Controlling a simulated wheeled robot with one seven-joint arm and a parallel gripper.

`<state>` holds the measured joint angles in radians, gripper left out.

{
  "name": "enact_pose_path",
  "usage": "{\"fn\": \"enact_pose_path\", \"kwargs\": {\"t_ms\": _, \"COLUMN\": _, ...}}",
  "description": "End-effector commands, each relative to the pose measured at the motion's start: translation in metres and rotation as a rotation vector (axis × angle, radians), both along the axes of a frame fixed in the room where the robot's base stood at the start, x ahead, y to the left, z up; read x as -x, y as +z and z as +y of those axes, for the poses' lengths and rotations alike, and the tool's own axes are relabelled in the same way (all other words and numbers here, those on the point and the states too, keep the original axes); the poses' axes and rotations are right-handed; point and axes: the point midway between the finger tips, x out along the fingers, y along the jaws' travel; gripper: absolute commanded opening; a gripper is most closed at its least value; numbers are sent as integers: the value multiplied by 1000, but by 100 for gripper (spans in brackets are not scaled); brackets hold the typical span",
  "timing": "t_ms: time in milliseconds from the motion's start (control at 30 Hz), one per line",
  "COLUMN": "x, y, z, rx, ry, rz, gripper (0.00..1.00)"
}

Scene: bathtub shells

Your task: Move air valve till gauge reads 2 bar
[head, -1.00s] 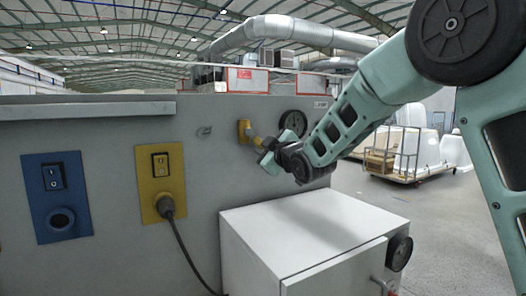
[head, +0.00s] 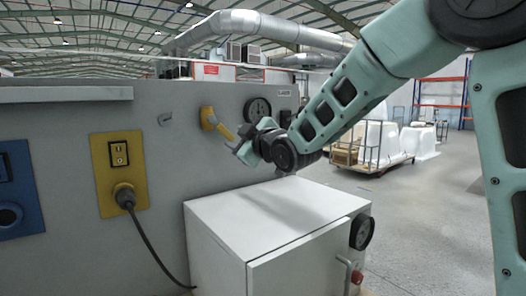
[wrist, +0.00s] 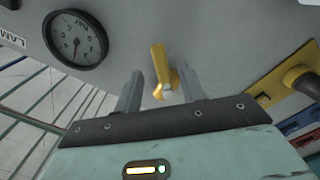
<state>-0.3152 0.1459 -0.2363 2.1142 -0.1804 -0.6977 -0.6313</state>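The yellow air valve (head: 207,118) sits on the grey panel, and its yellow handle slants down to the right. In the wrist view the handle (wrist: 159,64) shows between my two fingers, with no clear contact. My gripper (wrist: 160,72) is open; in the head view my gripper (head: 241,146) is at the lower end of the handle, its fingertips partly hard to make out. The round gauge (head: 257,110) is right of the valve. In the wrist view the gauge (wrist: 76,38) appears rotated, its needle pointing to the picture's bottom; the exact value is too small to read.
A yellow switch plate (head: 118,172) with a plugged cable and a blue plate (head: 15,190) are left on the panel. Open floor lies right.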

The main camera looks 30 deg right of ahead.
Motion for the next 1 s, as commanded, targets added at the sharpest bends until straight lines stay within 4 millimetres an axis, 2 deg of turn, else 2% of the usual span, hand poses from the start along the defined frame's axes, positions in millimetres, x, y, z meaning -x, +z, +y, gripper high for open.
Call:
{"fn": "enact_pose_path", "kwargs": {"t_ms": 33, "x": 11, "y": -3, "z": -2, "rx": -2, "ry": 0, "rz": -3, "gripper": 40}}
{"fn": "enact_pose_path", "kwargs": {"t_ms": 300, "x": 64, "y": -3, "z": -13, "rx": 0, "ry": 0, "rz": -1, "gripper": 40}}
{"fn": "enact_pose_path", "kwargs": {"t_ms": 500, "x": 94, "y": -1, "z": -19, "rx": 0, "ry": -1, "rz": -1, "gripper": 40}}
{"fn": "enact_pose_path", "kwargs": {"t_ms": 700, "x": 110, "y": -1, "z": -22, "rx": 0, "ry": 0, "rz": 1, "gripper": 40}}
{"fn": "enact_pose_path", "kwargs": {"t_ms": 1000, "x": 112, "y": 0, "z": -23, "rx": 0, "ry": -1, "rz": 2, "gripper": 40}}
